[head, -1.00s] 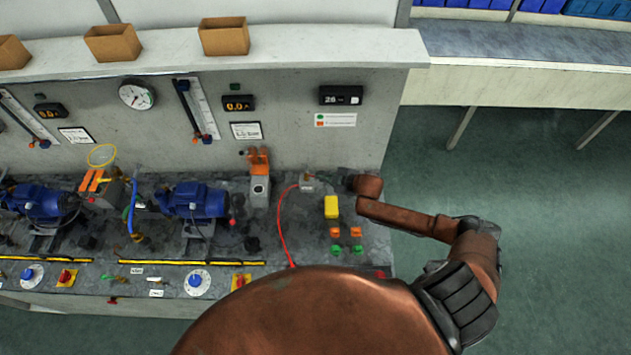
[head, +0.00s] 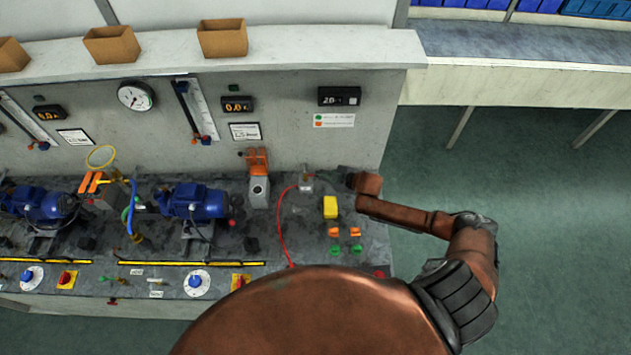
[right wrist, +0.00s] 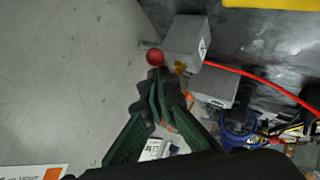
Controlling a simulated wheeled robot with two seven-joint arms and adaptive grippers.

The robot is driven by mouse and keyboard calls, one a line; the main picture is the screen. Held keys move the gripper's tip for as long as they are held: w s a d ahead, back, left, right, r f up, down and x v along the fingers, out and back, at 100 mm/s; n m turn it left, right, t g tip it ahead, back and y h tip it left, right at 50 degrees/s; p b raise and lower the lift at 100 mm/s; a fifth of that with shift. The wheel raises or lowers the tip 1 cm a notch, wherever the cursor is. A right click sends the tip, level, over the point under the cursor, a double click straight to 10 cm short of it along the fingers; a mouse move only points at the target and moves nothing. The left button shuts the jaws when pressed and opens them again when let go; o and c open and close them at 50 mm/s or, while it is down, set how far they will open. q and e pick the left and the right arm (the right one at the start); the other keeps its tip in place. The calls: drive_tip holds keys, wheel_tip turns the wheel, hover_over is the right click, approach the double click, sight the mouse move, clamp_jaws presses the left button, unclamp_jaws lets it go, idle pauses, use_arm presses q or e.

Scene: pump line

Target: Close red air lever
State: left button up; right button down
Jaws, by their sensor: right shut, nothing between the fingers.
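The red air lever shows in the right wrist view as a red ball knob (right wrist: 155,57) beside a small grey box (right wrist: 187,42). A red hose (right wrist: 245,75) leaves this box. In the head view the grey box (head: 306,182) stands at the back of the bench, with the red hose (head: 280,222) curving forward from it; the knob is too small to tell there. My right gripper (head: 338,174) is just right of the box. In the wrist view its green-black fingers (right wrist: 160,80) are shut and empty, their tips close to the knob; contact cannot be told. My left gripper is not in view.
A yellow block (head: 331,207) and orange and green buttons (head: 345,232) are on the bench in front of the gripper. An orange-topped grey unit (head: 259,188) and a blue pump (head: 194,201) stand to the left. The back wall rises close behind.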

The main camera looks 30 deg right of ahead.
drive_tip(key=shift+a, duration=0.15)
drive_tip(key=shift+s+a+r+p, duration=0.1)
drive_tip(key=shift+s+a+p, duration=0.05)
drive_tip(key=shift+a+p, duration=0.4)
